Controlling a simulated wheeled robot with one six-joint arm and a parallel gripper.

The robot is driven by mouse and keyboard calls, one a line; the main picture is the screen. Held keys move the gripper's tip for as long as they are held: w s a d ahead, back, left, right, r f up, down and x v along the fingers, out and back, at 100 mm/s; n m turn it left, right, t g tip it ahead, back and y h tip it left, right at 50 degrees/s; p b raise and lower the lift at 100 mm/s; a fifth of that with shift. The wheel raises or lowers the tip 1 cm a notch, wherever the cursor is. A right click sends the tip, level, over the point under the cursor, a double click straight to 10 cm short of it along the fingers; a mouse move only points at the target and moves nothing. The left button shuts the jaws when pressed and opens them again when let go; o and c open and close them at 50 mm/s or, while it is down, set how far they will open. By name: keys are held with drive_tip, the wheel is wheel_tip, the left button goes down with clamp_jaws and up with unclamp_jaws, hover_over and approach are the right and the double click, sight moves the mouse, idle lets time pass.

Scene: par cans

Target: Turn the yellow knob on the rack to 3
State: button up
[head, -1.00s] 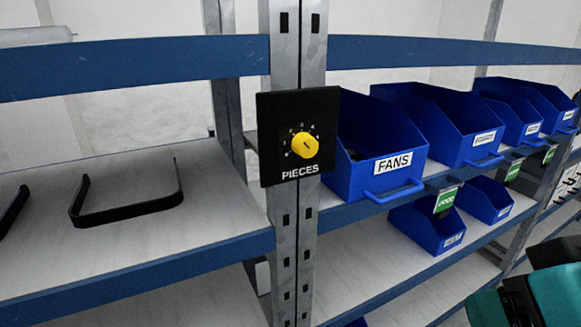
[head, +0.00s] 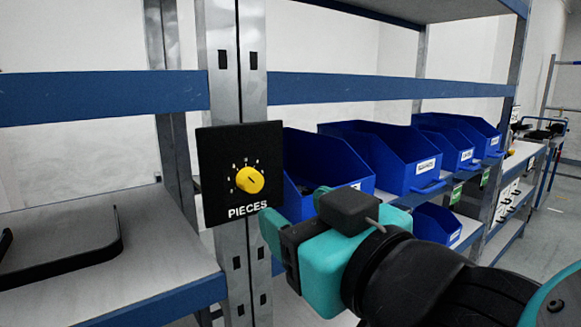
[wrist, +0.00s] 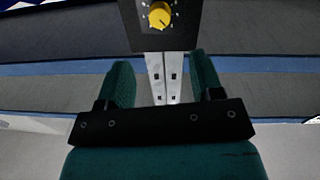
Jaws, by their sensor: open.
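The yellow knob (head: 250,180) sits on a black square panel (head: 215,150) marked PIECES, fixed to the metal rack post. A dark pointer line on the knob slants, and small white numbers ring it, too small to read surely. My gripper (head: 268,238) is right of and below the panel, apart from the knob. In the wrist view the knob (wrist: 160,15) is at the top centre, beyond my two teal fingers (wrist: 158,85), which are spread with nothing between them.
Blue bins (head: 390,158) stand on the shelf right of the post, close behind my gripper. A black handle-like bar (head: 90,250) lies on the left shelf. The blue shelf beam (head: 110,98) runs above. Space in front of the panel is clear.

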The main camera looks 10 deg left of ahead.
sight(254, 183)
drive_tip(key=p+x, duration=0.3)
drive_tip(key=x, duration=0.8)
drive_tip(key=shift+f, duration=0.1)
drive_tip(key=c, duration=0.9)
